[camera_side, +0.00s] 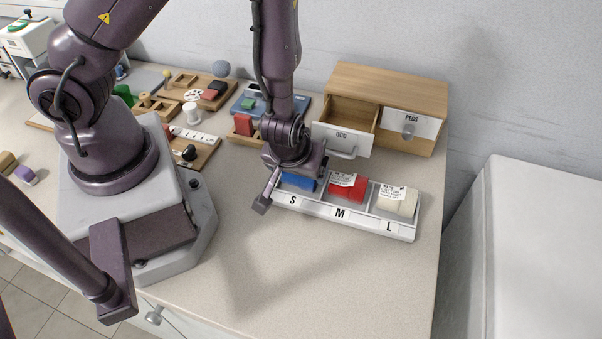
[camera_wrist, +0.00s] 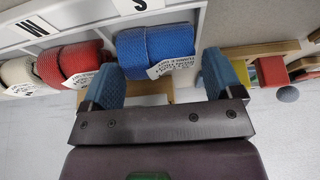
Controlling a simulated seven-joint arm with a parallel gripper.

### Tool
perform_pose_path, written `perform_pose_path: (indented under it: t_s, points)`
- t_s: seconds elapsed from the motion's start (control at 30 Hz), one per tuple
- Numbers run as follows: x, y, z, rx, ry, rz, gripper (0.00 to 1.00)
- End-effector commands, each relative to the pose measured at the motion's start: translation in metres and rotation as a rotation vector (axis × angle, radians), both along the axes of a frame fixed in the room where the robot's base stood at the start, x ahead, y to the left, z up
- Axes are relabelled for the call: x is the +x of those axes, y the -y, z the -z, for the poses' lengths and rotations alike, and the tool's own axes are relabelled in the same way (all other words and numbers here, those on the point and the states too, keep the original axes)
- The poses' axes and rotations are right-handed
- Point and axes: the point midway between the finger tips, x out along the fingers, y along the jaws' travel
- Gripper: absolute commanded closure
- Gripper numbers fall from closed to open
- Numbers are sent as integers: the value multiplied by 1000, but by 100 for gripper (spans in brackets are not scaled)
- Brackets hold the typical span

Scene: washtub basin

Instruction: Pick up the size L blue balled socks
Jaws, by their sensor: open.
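The blue balled socks (camera_side: 299,181) lie in the tray compartment marked S, and they also show in the wrist view (camera_wrist: 156,46). A white paper tag hangs on them; I cannot read a size on it. The white tray (camera_side: 352,219) also holds red balled socks (camera_side: 347,190) in M and cream balled socks (camera_side: 397,203) in L. My gripper (camera_wrist: 164,76) is open and empty. Its blue-padded fingers are near the blue socks, with one finger to the right of them in the wrist view. Whether a finger touches them is unclear. My wrist partly hides them in the side view.
Behind the tray stands a wooden drawer unit (camera_side: 392,86) with its ODD drawer (camera_side: 342,139) pulled open, close to my wrist. Wooden trays with small items (camera_side: 196,91) lie at the back left. The bench (camera_side: 330,275) in front of the tray is clear.

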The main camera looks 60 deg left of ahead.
Motion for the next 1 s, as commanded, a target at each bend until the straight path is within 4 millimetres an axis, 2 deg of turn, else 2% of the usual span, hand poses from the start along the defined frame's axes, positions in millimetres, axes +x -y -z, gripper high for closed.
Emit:
perform_pose_path:
  t_s: [0.13, 0.43, 0.6, 1.0]
  points:
    - [4, -5, 14, 1, -1, -2, 15]
    - [6, -5, 16, 0, 2, -1, 15]
    - [6, -5, 16, 1, 2, 0, 51]
    - [6, -5, 11, 1, 2, 3, 51]
